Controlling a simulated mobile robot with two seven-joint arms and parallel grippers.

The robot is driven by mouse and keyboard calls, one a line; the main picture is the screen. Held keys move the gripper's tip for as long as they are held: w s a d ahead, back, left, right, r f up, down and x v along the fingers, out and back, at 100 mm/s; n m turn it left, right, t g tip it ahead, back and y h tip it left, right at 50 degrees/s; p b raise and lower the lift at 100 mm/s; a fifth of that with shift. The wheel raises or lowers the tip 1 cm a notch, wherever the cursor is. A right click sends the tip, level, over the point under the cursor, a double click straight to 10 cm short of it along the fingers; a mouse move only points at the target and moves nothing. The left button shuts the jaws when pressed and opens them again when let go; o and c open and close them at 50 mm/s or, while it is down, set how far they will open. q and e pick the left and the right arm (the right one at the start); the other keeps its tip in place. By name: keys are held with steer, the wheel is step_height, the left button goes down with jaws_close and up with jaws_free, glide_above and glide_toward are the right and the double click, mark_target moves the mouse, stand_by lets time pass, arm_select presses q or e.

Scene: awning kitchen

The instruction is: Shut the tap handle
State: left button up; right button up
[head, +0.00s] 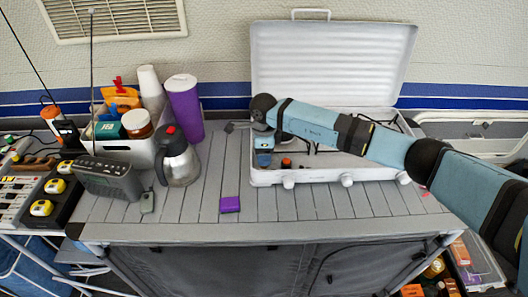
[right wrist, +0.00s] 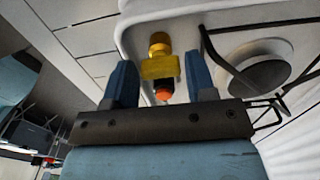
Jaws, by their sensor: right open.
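The tap shows in the right wrist view as a yellow brass-coloured fitting (right wrist: 160,62) with an orange end (right wrist: 163,91). It sits at the edge of the white stove. My right gripper (right wrist: 161,72) is open, with its two blue fingers on either side of the tap. Gaps show between the fingers and the fitting, so it is not gripped. In the head view my right gripper (head: 264,158) points down into the left part of the stove, beside a small orange piece (head: 286,163). The arm hides part of the stove there. My left gripper is not in view.
The white stove (head: 320,177) stands with its lid (head: 333,62) open behind. A burner (right wrist: 262,70) and dark pan-support wires lie close to the right finger. A steel jug (head: 180,163) and purple cup (head: 185,105) stand left. A purple box (head: 230,205) lies in front.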

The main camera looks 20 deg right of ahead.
steer(key=c, duration=0.6)
steer(key=shift+c, duration=0.2)
steer(key=shift+m, duration=0.4)
steer(key=shift+m+b, duration=0.35)
steer(key=shift+m, duration=0.65)
steer(key=m, duration=0.3)
steer(key=shift+m, duration=0.4)
steer(key=m, duration=1.1)
steer(key=shift+m, duration=0.3)
